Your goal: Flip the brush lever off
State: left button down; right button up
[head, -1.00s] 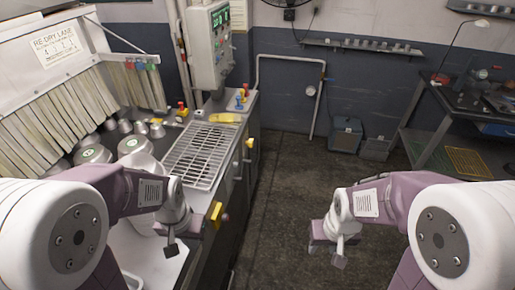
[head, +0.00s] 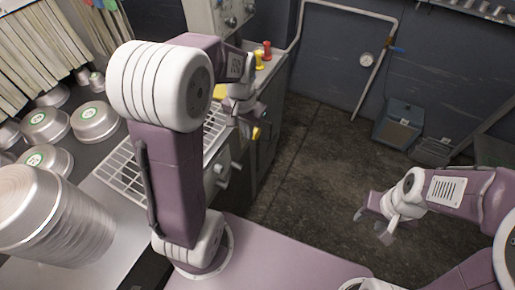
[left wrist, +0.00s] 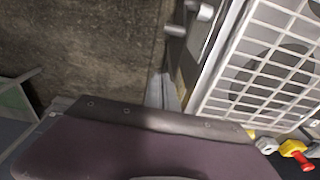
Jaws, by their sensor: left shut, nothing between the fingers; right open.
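A yellow lever (head: 256,133) shows on the front of the machine in the head view, partly behind my left gripper; I cannot read a label to tell whether it is the brush lever. My left gripper (head: 254,115) is shut and empty, close to that lever; I cannot tell whether they touch. In the left wrist view its closed fingers (left wrist: 163,92) are beside the machine's front edge, with grey handles (left wrist: 175,30) beyond them. My right gripper (head: 374,226) is open and empty over the floor at the right.
A white wire rack (head: 125,172) lies on the counter, partly behind my left arm. Red (head: 267,50) and yellow (head: 259,60) knobs stand at the back.

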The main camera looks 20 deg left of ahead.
pick_arm(q)
jog(key=s+a+f+b, duration=0.1)
jog(key=s+f+b, duration=0.1)
jog(key=f, duration=0.9)
jog(key=shift+s+b, duration=0.3)
jog(key=shift+s, duration=0.3)
pick_arm(e)
notch_tip(320, 180, down, 3)
jog(key=shift+f, duration=0.15)
pick_arm(q)
jog(key=shift+f, duration=0.1)
pick_arm(e)
jog(key=shift+s+f, duration=0.1)
jog(key=shift+s, duration=0.05)
